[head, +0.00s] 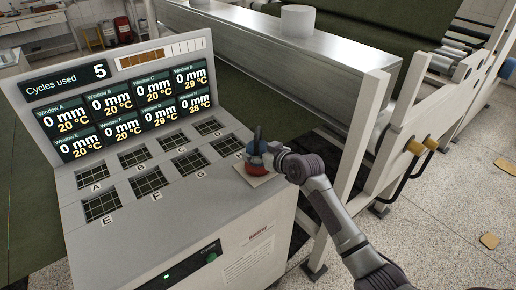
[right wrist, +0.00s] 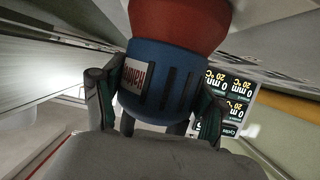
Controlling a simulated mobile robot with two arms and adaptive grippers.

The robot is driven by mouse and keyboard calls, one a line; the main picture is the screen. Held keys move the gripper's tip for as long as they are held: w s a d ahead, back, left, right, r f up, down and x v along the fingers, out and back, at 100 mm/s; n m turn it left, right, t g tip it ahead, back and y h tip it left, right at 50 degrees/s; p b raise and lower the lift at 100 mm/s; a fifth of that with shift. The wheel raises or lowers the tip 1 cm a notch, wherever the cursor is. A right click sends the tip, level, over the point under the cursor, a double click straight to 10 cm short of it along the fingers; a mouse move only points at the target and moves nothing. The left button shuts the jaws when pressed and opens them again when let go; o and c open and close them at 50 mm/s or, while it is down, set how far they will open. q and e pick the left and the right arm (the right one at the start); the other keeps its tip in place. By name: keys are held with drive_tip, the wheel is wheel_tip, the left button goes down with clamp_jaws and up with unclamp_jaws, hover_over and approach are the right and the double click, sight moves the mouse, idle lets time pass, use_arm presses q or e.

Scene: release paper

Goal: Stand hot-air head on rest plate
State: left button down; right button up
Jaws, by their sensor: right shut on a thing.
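The hot-air head (head: 256,166) is upright over the right end of the console, with a red lower part and a dark, narrow upper part. In the right wrist view its blue, slotted body with a white label (right wrist: 160,85) and red end fill the middle. My right gripper (head: 268,152) is shut on the blue body, with one finger on each side (right wrist: 155,105). The pale square rest plate (head: 250,179) is directly under the head and partly hidden by it. I cannot tell whether the head touches it. My left gripper is out of view.
The grey console (head: 150,215) has several dark grid windows marked with letters, left of the plate. Its display panel (head: 120,100) stands behind them and reads 5 cycles used. A metal machine frame (head: 365,130) is close behind and right of my right arm.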

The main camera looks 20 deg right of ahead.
drive_tip(key=shift+r, duration=0.2)
drive_tip(key=o, duration=1.4)
drive_tip(key=shift+f, duration=0.35)
drive_tip(key=shift+c, duration=0.2)
drive_tip(key=o, duration=0.4)
drive_tip(key=shift+s+r, duration=0.1)
drive_tip(key=shift+o, duration=0.2)
drive_tip(key=shift+s+r, duration=0.1)
drive_tip(key=shift+r, duration=0.05)
drive_tip(key=b+v, duration=0.1)
drive_tip(key=v, duration=1)
drive_tip(key=shift+s+r, duration=0.15)
drive_tip(key=shift+s, duration=0.2)
drive_tip(key=shift+d, duration=0.1)
